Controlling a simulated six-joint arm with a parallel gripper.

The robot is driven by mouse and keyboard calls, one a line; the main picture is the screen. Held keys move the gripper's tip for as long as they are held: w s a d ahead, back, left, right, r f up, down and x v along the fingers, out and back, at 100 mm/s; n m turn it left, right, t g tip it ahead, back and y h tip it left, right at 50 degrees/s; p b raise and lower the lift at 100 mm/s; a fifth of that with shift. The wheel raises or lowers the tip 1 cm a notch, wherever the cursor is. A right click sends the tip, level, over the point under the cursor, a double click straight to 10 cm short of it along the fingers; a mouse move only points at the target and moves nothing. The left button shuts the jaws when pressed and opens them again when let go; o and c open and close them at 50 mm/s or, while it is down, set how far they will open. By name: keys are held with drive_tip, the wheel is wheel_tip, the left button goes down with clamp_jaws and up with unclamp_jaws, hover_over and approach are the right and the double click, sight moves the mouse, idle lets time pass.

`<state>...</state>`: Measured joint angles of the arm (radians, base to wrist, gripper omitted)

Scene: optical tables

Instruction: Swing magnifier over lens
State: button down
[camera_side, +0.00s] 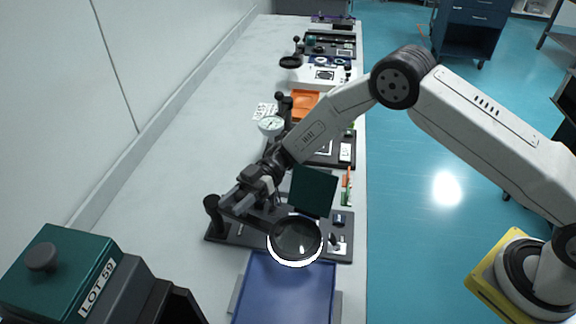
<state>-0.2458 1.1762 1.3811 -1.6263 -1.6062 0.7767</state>
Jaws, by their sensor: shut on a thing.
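The magnifier (297,239) is a round glass in a dark rim, at the end of a dark swing arm. The swing arm runs left to a black post (213,213) on a black base plate (225,232). My gripper (240,198) is shut on the swing arm, nearer the post than the glass. The magnifier hangs over the front edge of the plate, near the blue tray. A white crescent shows along its lower rim. I cannot pick out the lens for certain; small parts (340,240) sit on the plate's right end.
A dark green upright panel (313,190) stands just behind the magnifier. A blue tray (285,290) lies in front. A green box marked LOT 59 (70,270) is at the front left. A dial gauge (270,125) and other stations line the bench behind. The bench's left side is mostly clear.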

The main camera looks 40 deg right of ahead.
drive_tip(key=shift+w+d+n+g+h, duration=0.1)
drive_tip(key=shift+d+n+g+h, duration=0.25)
drive_tip(key=shift+g, duration=0.35)
drive_tip(key=shift+c, duration=1.5)
unclamp_jaws()
drive_tip(key=shift+d, duration=0.1)
drive_tip(key=v, duration=0.7)
drive_tip(key=shift+w+d, duration=0.2)
drive_tip(key=shift+d, duration=0.1)
